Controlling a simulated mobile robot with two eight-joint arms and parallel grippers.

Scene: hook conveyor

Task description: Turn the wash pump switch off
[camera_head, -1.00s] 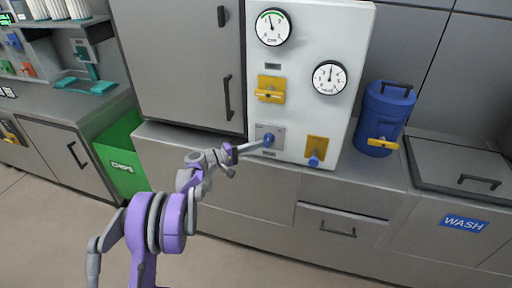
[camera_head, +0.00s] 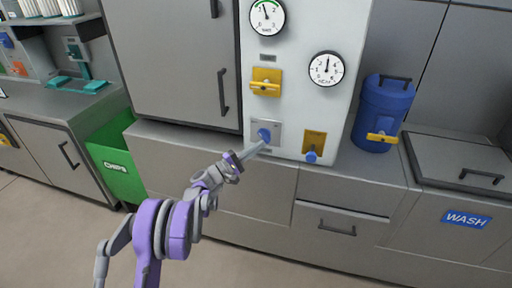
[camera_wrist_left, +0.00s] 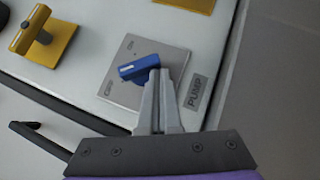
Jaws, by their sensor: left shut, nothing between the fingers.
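The pump switch is a blue lever (camera_head: 264,134) on a square grey plate (camera_head: 275,126) low on the white panel. In the left wrist view the lever (camera_wrist_left: 138,66) lies across the plate (camera_wrist_left: 120,88), tilted slightly, beside a label reading PUMP (camera_wrist_left: 196,91). My left gripper (camera_head: 262,145) is shut and empty, reaching up to the lever from below. In the left wrist view its fingertips (camera_wrist_left: 163,74) are at the lever's right end, very close or touching; I cannot tell which. They cover part of the lever. My right gripper is not in view.
Two gauges (camera_head: 267,16) (camera_head: 326,68) are higher up. A blue jug (camera_head: 382,112) stands right of the panel. A green bin (camera_head: 117,160) is at left.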

